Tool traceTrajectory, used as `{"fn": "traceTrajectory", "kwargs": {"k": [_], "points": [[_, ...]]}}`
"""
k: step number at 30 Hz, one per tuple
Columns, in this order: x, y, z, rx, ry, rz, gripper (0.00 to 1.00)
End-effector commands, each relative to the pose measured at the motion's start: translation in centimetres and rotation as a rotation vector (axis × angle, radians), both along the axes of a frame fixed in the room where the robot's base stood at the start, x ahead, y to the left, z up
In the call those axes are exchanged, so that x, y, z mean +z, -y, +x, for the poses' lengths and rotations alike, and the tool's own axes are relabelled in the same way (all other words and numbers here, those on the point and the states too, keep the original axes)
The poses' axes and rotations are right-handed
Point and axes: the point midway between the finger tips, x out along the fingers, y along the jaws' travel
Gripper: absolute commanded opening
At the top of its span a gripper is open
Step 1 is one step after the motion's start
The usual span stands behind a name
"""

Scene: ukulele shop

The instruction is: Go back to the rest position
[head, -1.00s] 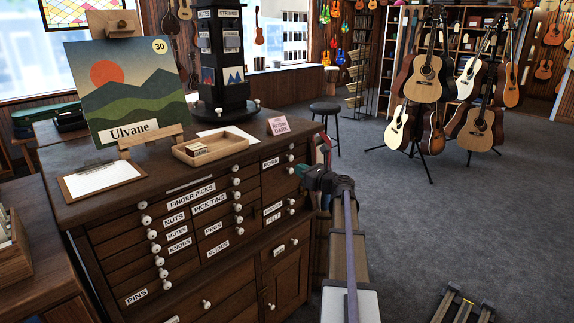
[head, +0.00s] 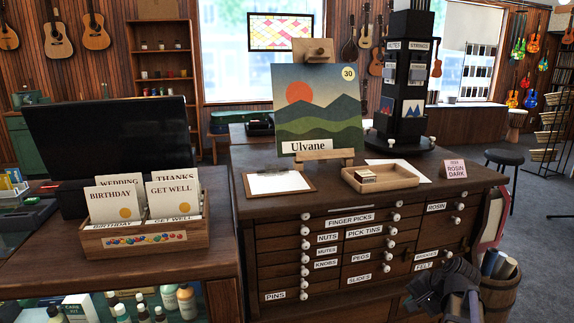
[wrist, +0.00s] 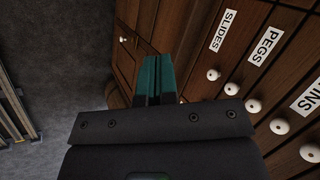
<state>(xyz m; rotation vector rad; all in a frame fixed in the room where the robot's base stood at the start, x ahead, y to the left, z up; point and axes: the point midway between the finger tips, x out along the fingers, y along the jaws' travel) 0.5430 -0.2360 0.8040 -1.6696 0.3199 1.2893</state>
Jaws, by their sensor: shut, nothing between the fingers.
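My gripper (wrist: 154,62) shows in the wrist view as two teal fingers pressed together, with nothing between them. It is in front of the dark wooden drawer cabinet (wrist: 212,50), near drawers labelled SLIDES and PEGS with white knobs. I cannot tell if it touches the cabinet front. In the head view my dark wrist shows low at the right, in front of the cabinet's right part (head: 350,222); the fingers are not clear there.
On the cabinet stand an Ulvane picture (head: 318,105), a clipboard (head: 278,182), a shallow wooden tray (head: 395,178) and a dark display tower (head: 402,85). A barrel (head: 500,292) stands right of my wrist. A card box (head: 150,236) sits on the left counter. Carpet is open at the right.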

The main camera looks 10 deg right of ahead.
Motion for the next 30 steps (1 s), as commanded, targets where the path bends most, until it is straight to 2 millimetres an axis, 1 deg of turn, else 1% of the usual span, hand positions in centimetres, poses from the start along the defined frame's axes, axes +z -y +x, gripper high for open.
{"fn": "traceTrajectory", "kwargs": {"k": [1, 3, 6, 8, 9, 11, 12, 13, 14, 15, 21, 24, 27, 30], "points": [[-1.0, -4.4, -2.2, 0.180, -0.062, -0.111, 0.00], [-2.0, -8.7, -4.6, 0.421, -0.153, -0.262, 0.00], [-2.5, -13.3, -7.1, 0.646, -0.237, -0.405, 0.00], [-2.5, -15.7, -8.1, 0.726, -0.266, -0.463, 0.00], [-2.5, -17.4, -8.5, 0.770, -0.270, -0.492, 0.00], [-2.5, -20.1, -8.9, 0.836, -0.258, -0.512, 0.00], [-2.5, -22.0, -8.9, 0.878, -0.247, -0.519, 0.00], [-2.5, -23.4, -8.7, 0.911, -0.238, -0.524, 0.00], [-1.9, -24.4, -8.6, 0.936, -0.231, -0.527, 0.00], [1.2, -23.8, -8.6, 0.921, -0.234, -0.525, 0.00], [8.4, -23.6, -8.5, 0.915, -0.235, -0.523, 0.00], [11.2, -23.6, -8.5, 0.914, -0.234, -0.524, 0.00], [12.8, -23.6, -8.5, 0.914, -0.234, -0.523, 0.00], [12.8, -23.6, -8.5, 0.914, -0.234, -0.523, 0.00]]}}
